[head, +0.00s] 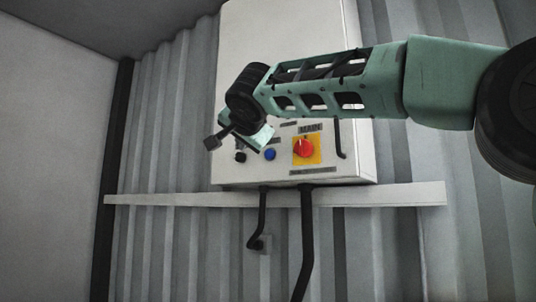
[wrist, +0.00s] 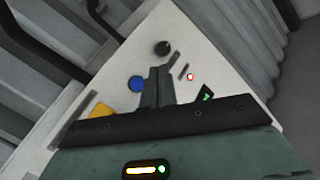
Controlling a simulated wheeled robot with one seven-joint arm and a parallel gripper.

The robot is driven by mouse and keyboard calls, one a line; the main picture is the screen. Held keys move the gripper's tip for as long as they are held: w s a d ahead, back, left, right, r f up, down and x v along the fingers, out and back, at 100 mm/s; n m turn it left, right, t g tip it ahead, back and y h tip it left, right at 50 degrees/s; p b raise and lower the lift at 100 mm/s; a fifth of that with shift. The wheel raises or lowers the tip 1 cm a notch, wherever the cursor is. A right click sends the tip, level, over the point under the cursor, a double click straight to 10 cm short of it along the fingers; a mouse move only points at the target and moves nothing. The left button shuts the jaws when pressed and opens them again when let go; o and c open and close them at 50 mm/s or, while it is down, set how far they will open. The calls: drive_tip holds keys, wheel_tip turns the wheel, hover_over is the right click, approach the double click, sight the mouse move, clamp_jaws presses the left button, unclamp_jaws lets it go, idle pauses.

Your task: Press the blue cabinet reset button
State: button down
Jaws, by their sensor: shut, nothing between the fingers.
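The blue reset button (head: 270,154) is on the lower front of the white cabinet (head: 290,50), between a black knob (head: 240,157) and a red switch on a yellow plate (head: 304,149). In the wrist view, the blue button (wrist: 137,84) shows just left of my gripper (wrist: 160,70), and the black knob (wrist: 162,48) lies beyond the fingertips. My gripper's two dark fingers are together with nothing between them. I cannot tell how far the tips are from the panel. In the head view, my wrist hangs in front of the panel above the button, and the fingertips are not clear.
A red light (wrist: 190,76) and a small green-marked part (wrist: 206,95) are right of the fingers in the wrist view. A handle (head: 340,140) stands at the cabinet's right. Black cables (head: 306,240) run down below it, past a pale horizontal rail (head: 400,193).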

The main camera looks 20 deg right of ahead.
sight(265, 150)
drive_tip(key=w+d+p, duration=0.3)
drive_tip(key=w+d, duration=0.2)
drive_tip(key=d, duration=0.2)
drive_tip(key=shift+p, duration=0.35)
drive_tip(key=shift+w+d, duration=0.1)
drive_tip(key=shift+d, duration=0.05)
idle(2.0)
drive_tip(key=shift+w+d+f+b, duration=0.1)
drive_tip(key=shift+w+d+b, duration=0.1)
drive_tip(key=shift+d+b, duration=0.1)
drive_tip(key=shift+w+d, duration=0.3)
drive_tip(key=shift+d, duration=0.05)
idle(0.7)
idle(0.4)
drive_tip(key=shift+s+a+b, duration=0.55)
drive_tip(key=shift+a+b, duration=0.15)
drive_tip(key=shift+b, duration=0.1)
